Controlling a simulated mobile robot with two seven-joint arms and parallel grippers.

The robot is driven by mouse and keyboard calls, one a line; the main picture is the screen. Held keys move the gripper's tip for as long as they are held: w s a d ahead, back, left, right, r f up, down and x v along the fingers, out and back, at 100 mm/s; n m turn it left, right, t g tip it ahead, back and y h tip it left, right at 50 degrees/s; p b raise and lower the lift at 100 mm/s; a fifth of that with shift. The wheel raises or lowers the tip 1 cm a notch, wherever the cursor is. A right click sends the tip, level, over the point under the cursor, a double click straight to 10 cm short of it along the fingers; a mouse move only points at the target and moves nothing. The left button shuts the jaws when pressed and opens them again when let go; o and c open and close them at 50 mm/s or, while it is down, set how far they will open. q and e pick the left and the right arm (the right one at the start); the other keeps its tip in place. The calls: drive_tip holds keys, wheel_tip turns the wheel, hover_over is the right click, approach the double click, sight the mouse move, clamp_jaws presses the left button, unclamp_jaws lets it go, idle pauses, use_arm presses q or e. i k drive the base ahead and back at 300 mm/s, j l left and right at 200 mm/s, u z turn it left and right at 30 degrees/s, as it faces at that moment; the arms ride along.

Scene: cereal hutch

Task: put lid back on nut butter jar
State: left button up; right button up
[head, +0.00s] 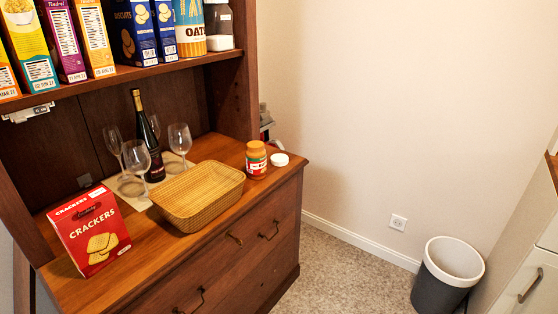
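The nut butter jar (256,158) stands upright on the wooden hutch counter, near its right end. It has an orange-brown body with a red and white label. Its top looks orange-brown too, and I cannot tell the rim clearly at this size. A round white lid (280,159) lies flat on the counter just right of the jar, close to the counter's right edge and apart from the jar. Neither of my grippers shows in the head view.
A wicker basket (199,196) sits left of the jar. A red crackers box (89,231), a wine bottle (149,142) and several glasses stand farther left. Boxes fill the shelf (150,72) above. A grey bin (447,277) stands on the floor at right; floor between is clear.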

sight(256, 155)
drive_tip(key=u, duration=0.65)
drive_tip(key=i+l+u, duration=0.1)
drive_tip(key=l+u, duration=0.35)
drive_tip(key=i+l+u, duration=0.1)
drive_tip(key=l+u, duration=0.75)
drive_tip(key=l, duration=0.9)
drive_tip(key=k+l+u, duration=0.1)
drive_tip(key=l, duration=0.4)
drive_tip(key=k+l, duration=0.1)
drive_tip(key=l, duration=0.85)
drive_tip(key=i, duration=0.25)
drive_tip(key=u, duration=0.05)
